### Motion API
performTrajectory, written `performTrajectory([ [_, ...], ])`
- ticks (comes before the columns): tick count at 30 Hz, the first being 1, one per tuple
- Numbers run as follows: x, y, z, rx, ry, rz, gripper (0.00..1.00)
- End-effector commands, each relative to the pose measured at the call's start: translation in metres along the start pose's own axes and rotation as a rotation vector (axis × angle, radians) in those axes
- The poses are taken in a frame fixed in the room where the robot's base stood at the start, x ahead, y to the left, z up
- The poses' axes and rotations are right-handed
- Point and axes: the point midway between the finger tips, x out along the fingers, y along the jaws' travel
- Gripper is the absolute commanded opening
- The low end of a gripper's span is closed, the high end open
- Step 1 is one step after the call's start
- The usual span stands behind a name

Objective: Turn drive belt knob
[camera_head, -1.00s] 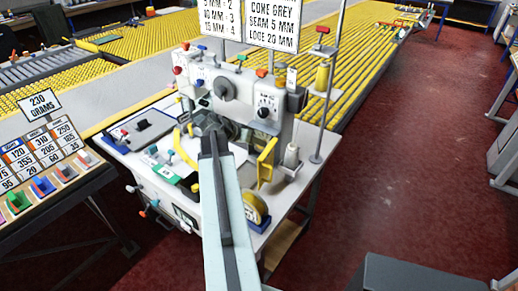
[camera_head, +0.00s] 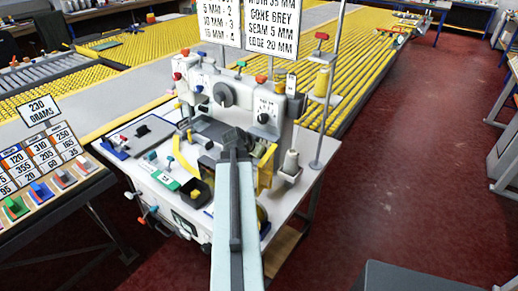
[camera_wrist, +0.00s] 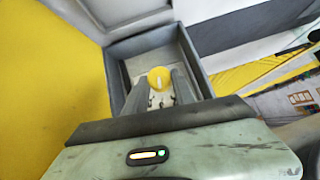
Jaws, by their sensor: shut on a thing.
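In the wrist view a round yellow knob (camera_wrist: 158,78) with a pale pointer line sits inside a grey-walled recess. My gripper (camera_wrist: 159,86) is shut on this knob, one dark finger on each side. In the head view my gripper (camera_head: 232,142) reaches into the front of the white binding machine (camera_head: 283,108), left of a yellow plate (camera_head: 267,165). The knob is hidden there behind my arm. No label on the knob can be read.
The grey recess wall (camera_wrist: 195,62) stands close around the fingers, with a large yellow panel (camera_wrist: 45,75) at left. A thread stand (camera_head: 325,100) rises right of the machine. A sample rack (camera_head: 60,200) stands at left. Red floor (camera_head: 400,170) is clear at right.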

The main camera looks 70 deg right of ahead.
Motion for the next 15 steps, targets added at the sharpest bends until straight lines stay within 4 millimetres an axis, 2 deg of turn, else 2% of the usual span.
performTrajectory([
  [1,-0.0001,0.0049,0.0012,0.017,-0.001,-0.009,0.00],
  [9,0.0005,0.0033,0.0001,0.025,-0.001,-0.018,0.00],
  [10,0.0004,0.0034,0.0001,0.025,-0.001,-0.018,0.34],
  [11,0.0005,0.0034,0.0002,0.025,-0.002,-0.017,0.40],
  [15,0.0004,0.0027,0.0002,0.024,-0.001,-0.019,0.40],
])
